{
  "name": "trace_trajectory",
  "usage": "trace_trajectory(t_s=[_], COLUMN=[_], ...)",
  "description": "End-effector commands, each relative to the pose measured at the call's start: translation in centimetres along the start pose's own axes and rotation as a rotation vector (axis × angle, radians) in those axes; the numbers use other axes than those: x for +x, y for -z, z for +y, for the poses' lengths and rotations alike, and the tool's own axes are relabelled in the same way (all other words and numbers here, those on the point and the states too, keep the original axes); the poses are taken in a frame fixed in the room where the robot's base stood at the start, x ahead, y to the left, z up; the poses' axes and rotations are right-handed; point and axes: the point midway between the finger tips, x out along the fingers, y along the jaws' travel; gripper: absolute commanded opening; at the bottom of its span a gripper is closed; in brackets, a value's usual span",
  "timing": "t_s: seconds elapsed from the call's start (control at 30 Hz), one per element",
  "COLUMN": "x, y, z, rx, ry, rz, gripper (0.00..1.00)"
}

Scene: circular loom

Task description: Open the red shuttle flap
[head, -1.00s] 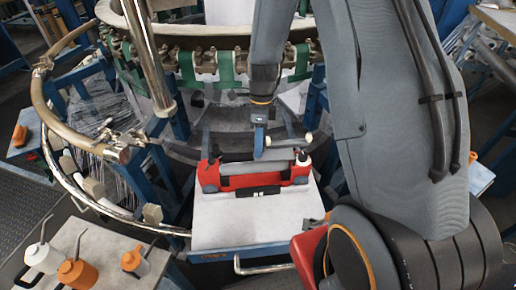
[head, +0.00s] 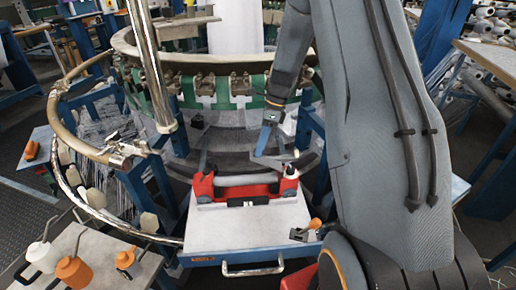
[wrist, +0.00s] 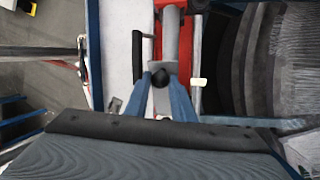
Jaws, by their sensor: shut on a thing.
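The red shuttle (head: 205,188) lies on the white top of a blue-framed stand in the head view, with a grey roller along it and a black handle (head: 248,201) on its front. It also shows in the wrist view (wrist: 184,45), running away from my gripper. My gripper (head: 285,161) is at the shuttle's right end in the head view. In the wrist view its two blue fingers (wrist: 163,92) are shut on the black knob (wrist: 159,77) at the shuttle's near end. I cannot make out a separate flap edge or whether the flap is raised.
The loom ring with green straps (head: 228,92) stands behind the shuttle. A curved metal rail (head: 92,206) runs at the left. Orange and white oil cans (head: 75,270) stand on a table at the lower left. The stand top (head: 240,228) is clear in front of the shuttle.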

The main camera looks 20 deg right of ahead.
Motion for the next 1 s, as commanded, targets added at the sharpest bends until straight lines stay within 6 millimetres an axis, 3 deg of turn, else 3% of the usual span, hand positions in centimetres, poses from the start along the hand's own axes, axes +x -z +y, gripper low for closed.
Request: trace_trajectory(t_s=[0.4,0.43,0.53,1.0], x=[-0.03,-0.03,-0.02,0.93], y=[0.61,0.63,0.55,-0.33], z=[-0.1,-0.09,-0.07,-0.06], rx=[0.002,0.002,0.002,-0.001], ry=[0.002,0.002,0.001,-0.001], rz=[0.005,0.005,0.005,0.003], gripper=[0.0,0.26,0.41,0.41])
